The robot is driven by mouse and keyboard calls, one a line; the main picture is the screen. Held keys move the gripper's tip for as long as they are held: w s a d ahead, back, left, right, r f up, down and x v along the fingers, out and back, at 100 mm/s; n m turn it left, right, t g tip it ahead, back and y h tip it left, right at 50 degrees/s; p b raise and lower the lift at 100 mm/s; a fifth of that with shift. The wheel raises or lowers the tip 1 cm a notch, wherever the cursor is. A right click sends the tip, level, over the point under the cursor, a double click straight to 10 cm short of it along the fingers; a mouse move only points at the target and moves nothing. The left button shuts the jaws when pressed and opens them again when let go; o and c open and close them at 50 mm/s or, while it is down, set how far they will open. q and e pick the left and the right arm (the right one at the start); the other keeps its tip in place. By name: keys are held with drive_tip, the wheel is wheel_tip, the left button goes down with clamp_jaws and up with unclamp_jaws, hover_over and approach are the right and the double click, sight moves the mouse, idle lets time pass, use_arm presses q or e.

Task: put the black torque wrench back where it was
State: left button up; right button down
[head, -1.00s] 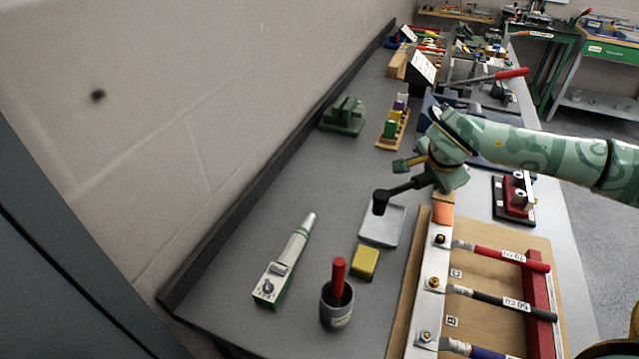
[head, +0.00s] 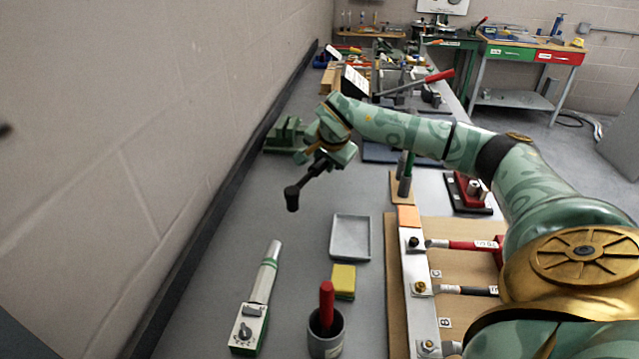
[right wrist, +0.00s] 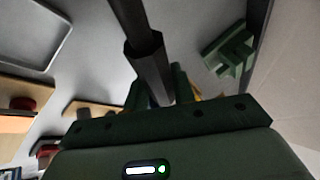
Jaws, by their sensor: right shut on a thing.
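The black torque wrench (head: 293,198) is in my right gripper (head: 324,158), above the grey bench, with its socket end pointing down and to the left. In the right wrist view the dark shaft (right wrist: 148,65) runs up out of the shut fingers (right wrist: 157,92). A green notched block (head: 285,134) stands at the wall side of the bench, just left of the gripper and beyond the wrench head. It also shows in the right wrist view (right wrist: 230,50), apart from the wrench. Part of the wrench handle is hidden by the gripper. My left gripper is out of view.
A grey tray (head: 350,238), a yellow block (head: 344,282), a cup (head: 325,342) with a red-handled tool and a white-and-green tester (head: 250,325) occupy the near bench. The busbar (head: 420,305) with cables lies right. The bench left of the tray is clear.

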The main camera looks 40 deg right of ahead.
drive_tip(key=x, duration=0.2)
drive_tip(key=b+x, duration=0.1)
drive_tip(key=x, duration=0.2)
drive_tip(key=shift+w+d+f, duration=0.15)
drive_tip(key=shift+w+d, duration=0.2)
drive_tip(key=shift+d, duration=0.05)
wheel_tip(320, 180, down, 3)
drive_tip(key=shift+w+f+b, duration=0.1)
drive_tip(key=shift+f+b, duration=0.1)
drive_tip(key=shift+b, duration=0.7)
drive_tip(key=shift+r, duration=0.15)
drive_tip(key=c, duration=1.2)
unclamp_jaws()
drive_tip(key=shift+o, duration=0.2)
drive_tip(key=p+v, duration=0.4)
drive_tip(key=v, duration=0.8)
